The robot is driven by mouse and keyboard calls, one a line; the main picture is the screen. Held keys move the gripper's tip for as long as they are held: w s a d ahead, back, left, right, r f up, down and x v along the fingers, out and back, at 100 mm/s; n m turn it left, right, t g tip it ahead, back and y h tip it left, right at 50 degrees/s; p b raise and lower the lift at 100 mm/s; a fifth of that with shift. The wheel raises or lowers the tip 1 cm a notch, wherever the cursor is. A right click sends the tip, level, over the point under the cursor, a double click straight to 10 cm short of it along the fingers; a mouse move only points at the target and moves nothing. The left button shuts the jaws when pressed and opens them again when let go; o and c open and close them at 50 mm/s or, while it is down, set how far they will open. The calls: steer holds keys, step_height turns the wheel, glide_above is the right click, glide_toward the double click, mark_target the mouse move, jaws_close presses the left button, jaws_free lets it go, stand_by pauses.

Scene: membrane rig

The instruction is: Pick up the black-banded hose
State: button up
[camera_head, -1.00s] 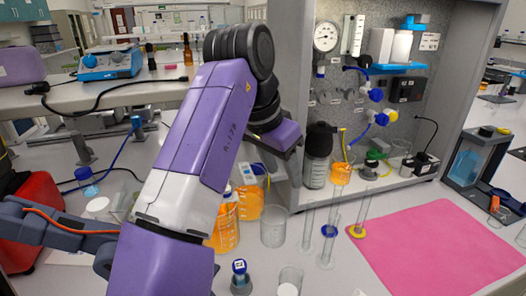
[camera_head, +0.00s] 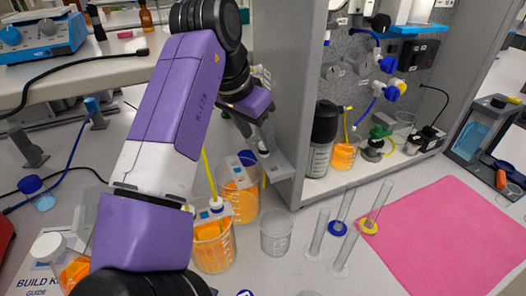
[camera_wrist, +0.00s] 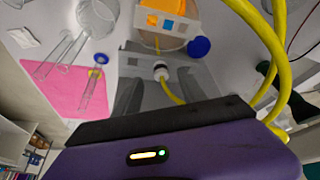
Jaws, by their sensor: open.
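A yellow hose with a white end fitting and a dark ring (camera_wrist: 161,70) shows between my fingers in the wrist view. I take it for the black-banded hose; the band is too small to be sure. My gripper (camera_wrist: 160,88) is open, with a grey finger on either side of it. I cannot tell whether either finger touches it. In the head view my gripper (camera_head: 267,155) is beside the cabinet's left wall, above the rear orange beaker (camera_head: 241,195). A short yellow length (camera_head: 264,179) shows below it.
Another yellow hose (camera_head: 208,174) rises from the front orange beaker (camera_head: 213,250). A clear beaker (camera_head: 277,236) and several thin glass cylinders (camera_head: 319,236) stand to the right. A pink mat (camera_head: 445,235) offers free room. The cabinet wall (camera_head: 293,100) is close to my gripper.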

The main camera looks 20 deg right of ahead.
mark_target(262, 145)
steer(key=shift+p+x, duration=0.35)
steer(key=shift+x, duration=1.85)
steer(key=shift+w, duration=0.15)
jaws_close()
